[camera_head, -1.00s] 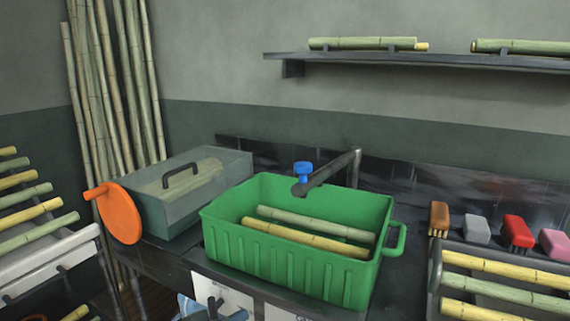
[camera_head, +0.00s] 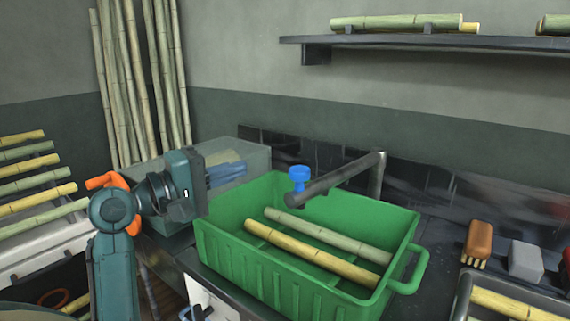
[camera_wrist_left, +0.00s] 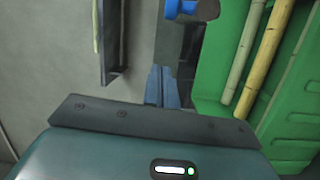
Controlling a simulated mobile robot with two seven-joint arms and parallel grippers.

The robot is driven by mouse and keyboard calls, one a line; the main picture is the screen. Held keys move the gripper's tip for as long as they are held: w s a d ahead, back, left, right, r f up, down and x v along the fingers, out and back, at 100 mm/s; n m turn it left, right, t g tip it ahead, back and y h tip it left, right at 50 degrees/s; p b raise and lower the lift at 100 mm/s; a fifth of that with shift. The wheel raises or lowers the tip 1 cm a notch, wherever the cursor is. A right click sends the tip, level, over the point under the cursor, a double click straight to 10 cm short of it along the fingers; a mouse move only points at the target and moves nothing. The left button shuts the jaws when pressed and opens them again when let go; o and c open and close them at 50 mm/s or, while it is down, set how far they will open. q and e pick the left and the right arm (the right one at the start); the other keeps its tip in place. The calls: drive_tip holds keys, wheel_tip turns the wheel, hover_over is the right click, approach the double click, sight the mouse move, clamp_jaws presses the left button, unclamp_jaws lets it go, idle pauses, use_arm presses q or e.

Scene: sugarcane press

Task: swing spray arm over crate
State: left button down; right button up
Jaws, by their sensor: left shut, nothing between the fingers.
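The spray arm (camera_head: 340,180) is a dark grey pipe on an upright post behind the green crate (camera_head: 310,290). Its free end carries a blue knob (camera_head: 299,173) and appears above the crate's back part. The crate holds a green cane (camera_head: 330,236) and a yellow cane (camera_head: 310,256). My left gripper (camera_head: 242,172) is shut and empty, left of the knob and apart from it, near the crate's back left corner. My right gripper is out of view.
A wall shelf (camera_head: 420,40) holds canes.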

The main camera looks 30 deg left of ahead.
use_arm(q)
drive_tip(key=w+d, duration=0.6)
drive_tip(key=shift+d, duration=0.25)
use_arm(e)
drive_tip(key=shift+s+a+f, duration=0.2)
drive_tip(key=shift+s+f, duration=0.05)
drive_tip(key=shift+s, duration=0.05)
use_arm(q)
drive_tip(key=shift+w, duration=0.1)
